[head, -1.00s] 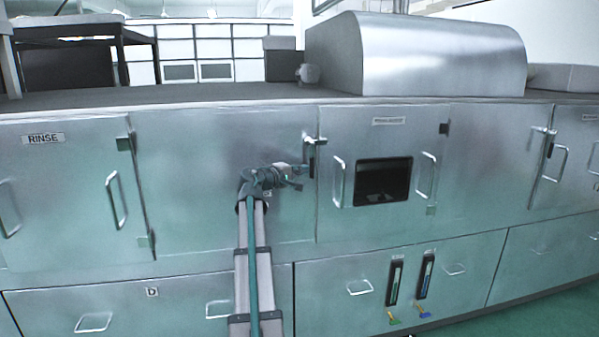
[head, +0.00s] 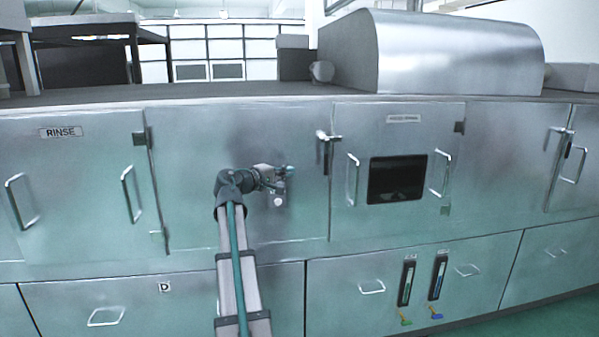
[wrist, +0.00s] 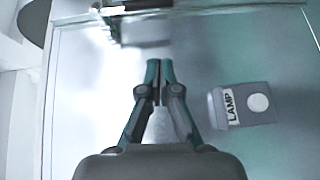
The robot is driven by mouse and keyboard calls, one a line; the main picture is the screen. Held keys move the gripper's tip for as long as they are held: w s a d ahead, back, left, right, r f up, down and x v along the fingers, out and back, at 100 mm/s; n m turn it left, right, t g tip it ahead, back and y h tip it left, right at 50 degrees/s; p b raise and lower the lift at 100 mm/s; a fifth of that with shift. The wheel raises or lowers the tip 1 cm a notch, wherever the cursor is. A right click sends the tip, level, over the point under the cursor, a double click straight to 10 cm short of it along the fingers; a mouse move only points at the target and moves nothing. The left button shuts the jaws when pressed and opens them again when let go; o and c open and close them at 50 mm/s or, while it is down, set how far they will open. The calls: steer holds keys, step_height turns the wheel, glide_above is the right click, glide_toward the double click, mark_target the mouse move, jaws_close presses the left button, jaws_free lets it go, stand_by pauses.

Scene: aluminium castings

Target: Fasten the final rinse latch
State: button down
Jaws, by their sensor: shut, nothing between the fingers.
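A latch (head: 326,140) with a bright lever and a dark body sits at the upper left edge of a windowed door (head: 400,155). The door's label is too blurred to read, so I cannot tell whether it is the final rinse door. The lever lies roughly level; whether it is caught is unclear. My gripper (head: 290,173) is shut and empty in front of the plain panel, left of and below the latch and apart from it. In the wrist view my gripper (wrist: 160,68) shows closed teal fingertips, with blurred metal hardware beyond them at the top.
A box marked LAMP with a white round button (wrist: 258,102) is right of my fingers; the button (head: 278,201) also shows below my gripper. The RINSE door (head: 75,190) is at left. Another latch (head: 562,131) is at far right. Door handles stick out on both sides.

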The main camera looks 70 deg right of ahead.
steer(key=shift+v, duration=1.2)
